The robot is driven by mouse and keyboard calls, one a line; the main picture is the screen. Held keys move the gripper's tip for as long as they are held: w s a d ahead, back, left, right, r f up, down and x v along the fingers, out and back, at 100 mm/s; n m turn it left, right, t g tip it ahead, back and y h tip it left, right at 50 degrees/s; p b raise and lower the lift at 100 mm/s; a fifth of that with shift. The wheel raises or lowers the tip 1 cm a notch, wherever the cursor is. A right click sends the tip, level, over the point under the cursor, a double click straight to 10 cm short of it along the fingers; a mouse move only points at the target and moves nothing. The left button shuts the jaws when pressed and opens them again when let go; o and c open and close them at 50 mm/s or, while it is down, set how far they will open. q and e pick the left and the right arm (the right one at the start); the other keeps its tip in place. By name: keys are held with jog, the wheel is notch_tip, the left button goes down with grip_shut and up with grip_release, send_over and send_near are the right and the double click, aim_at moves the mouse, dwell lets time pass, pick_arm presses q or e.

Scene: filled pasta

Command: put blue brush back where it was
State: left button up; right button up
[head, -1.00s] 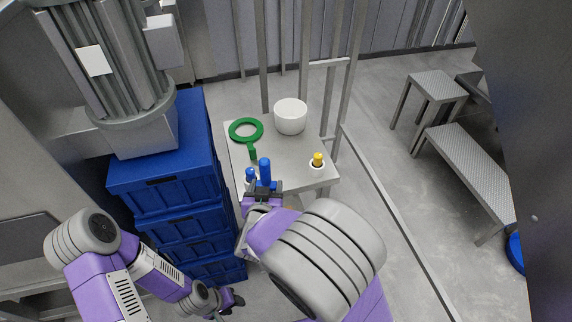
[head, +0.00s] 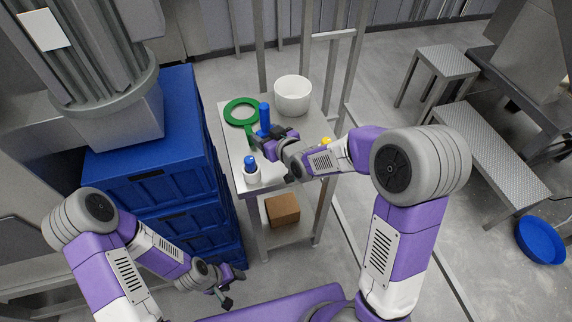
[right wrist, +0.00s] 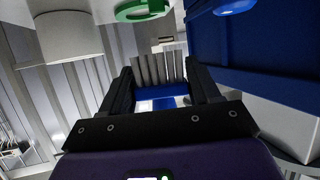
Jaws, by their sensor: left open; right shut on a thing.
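My right gripper (head: 268,139) is shut on an upright blue brush (head: 264,114) above or on the grey table (head: 233,118); I cannot tell whether its foot touches. In the right wrist view, blue shows between the fingers (right wrist: 162,92). A white cup (head: 252,178) with a second, shorter blue-topped piece (head: 250,162) stands near the table's front left. A yellow-topped piece (head: 326,141) is mostly hidden behind my right arm. My left gripper (head: 226,294) is open, low in front of the blue crates, away from the table.
A green ring with a handle (head: 232,105) lies beside the brush. A white bowl (head: 293,96) stands at the back right of the table. Stacked blue crates (head: 145,165) rise at the left. A brown box (head: 283,209) sits on the lower shelf. Metal posts stand behind.

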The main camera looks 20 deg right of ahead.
jog(key=shift+n+g+y, duration=0.3)
jog(key=shift+n+y, duration=0.4)
jog(key=d+f+b, duration=0.1)
jog(key=d+f, duration=0.1)
jog(key=d+f+b, duration=0.1)
jog(key=f, duration=0.1)
jog(key=d+f+b, duration=0.1)
jog(key=d+f, duration=0.1)
jog(key=f, duration=0.1)
jog(key=shift+d+b, duration=0.35)
jog(key=shift+f+b, duration=0.65)
jog(key=shift+f, duration=1.5)
jog(key=shift+f, duration=0.2)
jog(key=o, duration=1.1)
jog(key=shift+o, duration=0.2)
jog(key=shift+r, duration=0.15)
